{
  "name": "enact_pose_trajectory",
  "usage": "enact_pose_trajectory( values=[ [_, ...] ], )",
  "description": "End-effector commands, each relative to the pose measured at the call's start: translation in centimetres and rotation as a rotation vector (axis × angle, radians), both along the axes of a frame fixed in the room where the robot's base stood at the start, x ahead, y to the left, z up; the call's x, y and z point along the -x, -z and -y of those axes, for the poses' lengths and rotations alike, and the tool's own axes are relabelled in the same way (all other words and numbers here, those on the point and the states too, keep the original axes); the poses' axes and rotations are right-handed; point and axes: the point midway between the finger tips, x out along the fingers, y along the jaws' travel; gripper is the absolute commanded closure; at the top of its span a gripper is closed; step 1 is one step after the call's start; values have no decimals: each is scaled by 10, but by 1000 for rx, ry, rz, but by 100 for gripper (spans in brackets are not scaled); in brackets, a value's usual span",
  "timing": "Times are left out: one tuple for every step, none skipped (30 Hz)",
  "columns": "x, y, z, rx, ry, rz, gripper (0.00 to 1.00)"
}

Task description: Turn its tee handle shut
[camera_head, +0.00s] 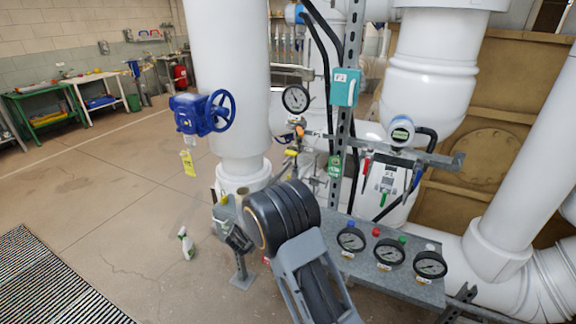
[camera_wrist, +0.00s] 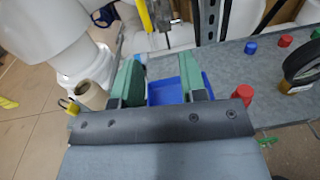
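I cannot tell for sure which part is the tee handle. Candidates in the head view are the small orange and yellow fittings (camera_head: 299,131) on the pipework below a round gauge (camera_head: 296,99). In the wrist view a slim yellow piece (camera_wrist: 145,16) hangs upright beyond my fingertips, beside a grey metal rod. My gripper (camera_wrist: 160,62) has its two green-padded fingers spread wide, with nothing held between them. A blue tray (camera_wrist: 168,92) shows beyond and between the fingers, on the grey bench.
The grey bench (camera_head: 392,277) carries several gauges and coloured caps at right. Red, green and blue handled pieces (camera_head: 385,187) hang above it. A blue handwheel valve (camera_head: 203,113) stands out from the thick white pipe (camera_head: 232,60). A spray bottle (camera_head: 186,243) stands on open floor at left.

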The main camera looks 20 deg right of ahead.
Motion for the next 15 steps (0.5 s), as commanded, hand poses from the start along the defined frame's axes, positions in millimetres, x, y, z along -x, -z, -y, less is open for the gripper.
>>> enact_pose_trajectory(
  values=[
    [-4,-6,-4,24,-22,-8,61],
    [-7,-6,-5,35,-33,-12,61],
    [-10,-6,-6,47,-45,-14,61],
    [-12,-6,-7,53,-51,-15,61],
    [-14,-6,-6,58,-56,-16,61],
    [-18,-6,-4,62,-60,-16,61],
    [-20,-6,-1,64,-62,-17,61],
    [-23,-6,2,64,-62,-17,61],
    [-28,-5,7,64,-62,-17,61],
    [-31,-6,11,64,-62,-17,61],
    [-35,-6,15,64,-61,-16,61],
    [-40,-6,21,63,-60,-17,61],
    [-45,-6,26,64,-61,-16,61],
    [-48,-6,31,64,-61,-17,61],
    [-54,-6,36,64,-61,-16,61]
  ],
)
